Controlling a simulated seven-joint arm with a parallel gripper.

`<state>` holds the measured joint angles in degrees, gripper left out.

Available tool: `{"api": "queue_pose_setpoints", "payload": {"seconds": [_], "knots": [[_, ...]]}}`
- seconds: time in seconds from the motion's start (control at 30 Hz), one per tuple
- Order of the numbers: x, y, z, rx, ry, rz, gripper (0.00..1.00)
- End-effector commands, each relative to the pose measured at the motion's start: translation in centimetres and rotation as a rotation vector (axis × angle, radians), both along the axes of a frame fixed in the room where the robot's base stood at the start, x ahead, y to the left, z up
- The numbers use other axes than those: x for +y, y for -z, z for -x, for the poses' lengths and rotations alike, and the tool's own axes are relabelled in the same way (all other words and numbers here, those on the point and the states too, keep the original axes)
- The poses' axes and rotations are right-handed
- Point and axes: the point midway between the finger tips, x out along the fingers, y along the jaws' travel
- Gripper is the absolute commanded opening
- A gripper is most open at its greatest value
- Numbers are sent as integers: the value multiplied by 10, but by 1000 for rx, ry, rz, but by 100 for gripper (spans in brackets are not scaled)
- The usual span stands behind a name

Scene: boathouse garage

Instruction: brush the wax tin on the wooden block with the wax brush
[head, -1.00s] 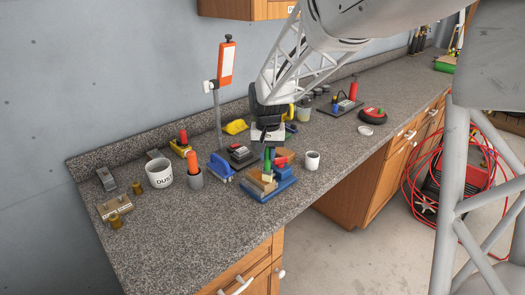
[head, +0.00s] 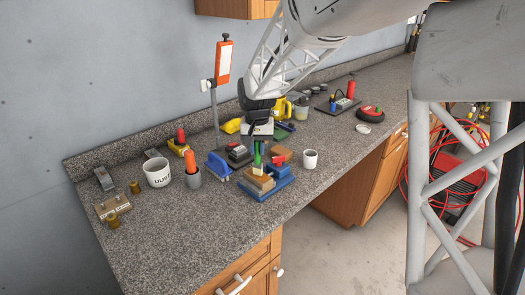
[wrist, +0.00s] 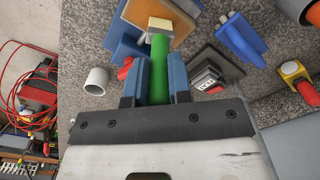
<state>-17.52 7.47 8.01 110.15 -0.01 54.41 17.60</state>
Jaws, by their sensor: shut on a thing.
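My gripper (head: 258,139) is shut on the green handle of the wax brush (head: 257,156). The brush also shows between the fingers in the wrist view (wrist: 159,62), with a pale cream head (wrist: 160,25) at its far end. In the head view the brush points down, its head at or just above the wooden block (head: 260,184); I cannot tell if it touches. The block sits on a blue base (head: 285,184) with a red part (head: 279,160) beside the brush. I cannot make out the wax tin; the brush head may hide it.
A blue tool (head: 218,163) and a dark boxed device (head: 237,152) are close left. The front counter is clear.

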Motion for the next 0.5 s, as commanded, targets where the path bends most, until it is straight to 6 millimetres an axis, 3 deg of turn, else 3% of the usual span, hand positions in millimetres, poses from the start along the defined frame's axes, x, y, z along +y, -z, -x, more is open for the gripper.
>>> {"api": "queue_pose_setpoints", "payload": {"seconds": [0.5], "knots": [[34, 1, -33, -1, -1, 0, 0]]}}
